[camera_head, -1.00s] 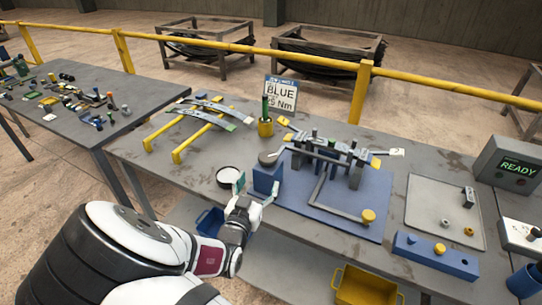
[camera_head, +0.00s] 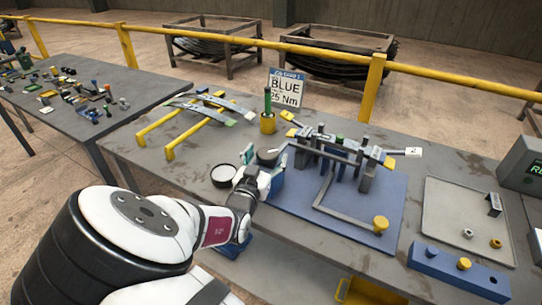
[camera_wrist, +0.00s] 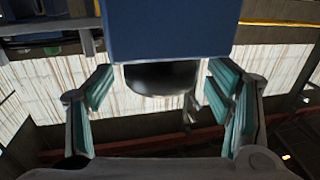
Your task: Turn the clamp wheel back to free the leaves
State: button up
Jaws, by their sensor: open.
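The clamp wheel (camera_head: 268,157) is a dark grey disc at the left end of the blue clamp fixture (camera_head: 385,197). A stack of grey leaves (camera_head: 345,149) lies across the fixture's dark posts. My gripper (camera_head: 262,166) is open at the wheel, one finger on its left and one on its right, and hides part of the blue block beneath. In the wrist view, a dark rounded part (camera_wrist: 160,78), seemingly the wheel, lies between my green-padded fingers (camera_wrist: 165,95) under a blue face (camera_wrist: 170,30). Contact cannot be told.
Other leaves lie on yellow rails (camera_head: 170,150) at the left. A yellow cup (camera_head: 268,123) and a BLUE 25 Nm sign (camera_head: 286,89) stand behind. A grey tray (camera_head: 450,215) and blue block (camera_head: 458,270) are right.

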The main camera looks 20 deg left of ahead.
jog(key=shift+w+a+b, duration=0.1)
jog(key=shift+w+b, duration=0.3)
jog(key=shift+w, duration=0.55)
jog(key=c, duration=1.2)
